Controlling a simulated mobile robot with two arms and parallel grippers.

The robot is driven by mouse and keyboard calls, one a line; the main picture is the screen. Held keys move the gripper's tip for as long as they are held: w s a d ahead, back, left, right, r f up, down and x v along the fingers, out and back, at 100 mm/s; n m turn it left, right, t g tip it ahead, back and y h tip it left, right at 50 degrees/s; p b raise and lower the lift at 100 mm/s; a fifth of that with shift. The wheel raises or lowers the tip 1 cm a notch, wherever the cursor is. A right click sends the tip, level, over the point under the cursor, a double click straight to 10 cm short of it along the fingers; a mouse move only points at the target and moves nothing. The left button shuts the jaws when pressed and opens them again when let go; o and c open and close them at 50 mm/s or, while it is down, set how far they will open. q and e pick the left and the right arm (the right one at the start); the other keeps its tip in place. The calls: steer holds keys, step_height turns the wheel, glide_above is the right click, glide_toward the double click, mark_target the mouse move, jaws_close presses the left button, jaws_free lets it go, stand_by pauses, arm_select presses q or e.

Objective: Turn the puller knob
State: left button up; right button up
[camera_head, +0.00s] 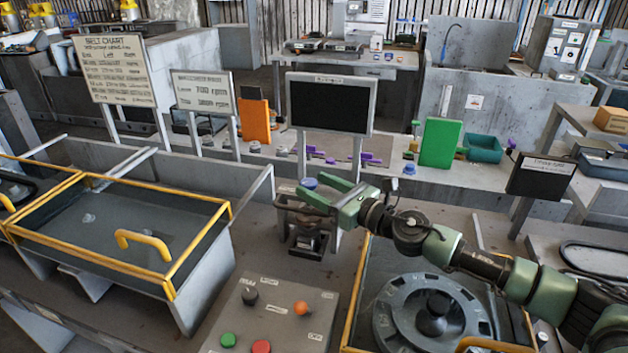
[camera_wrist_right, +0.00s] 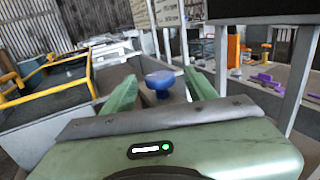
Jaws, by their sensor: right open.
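The puller knob is a blue round knob (camera_head: 309,182) on top of a small puller (camera_head: 306,240) in the middle of the bench. It also shows in the right wrist view (camera_wrist_right: 160,79), upright on a short stem. My right gripper (camera_head: 311,187) reaches in from the right with its green fingers apart. In the right wrist view its fingertips (camera_wrist_right: 158,82) stand on either side of the knob, with a visible gap on both sides. The lower part of the puller is hidden by the gripper in the wrist view. My left gripper does not show.
A dark monitor (camera_head: 330,105) stands on posts just behind the knob. A control panel (camera_head: 270,316) with coloured buttons is in front. A round housing (camera_head: 390,325) lies below my right arm.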

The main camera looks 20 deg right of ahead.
steer(key=shift+w+a, duration=0.35)
steer(key=shift+w, duration=0.1)
steer(key=shift+c, duration=0.4)
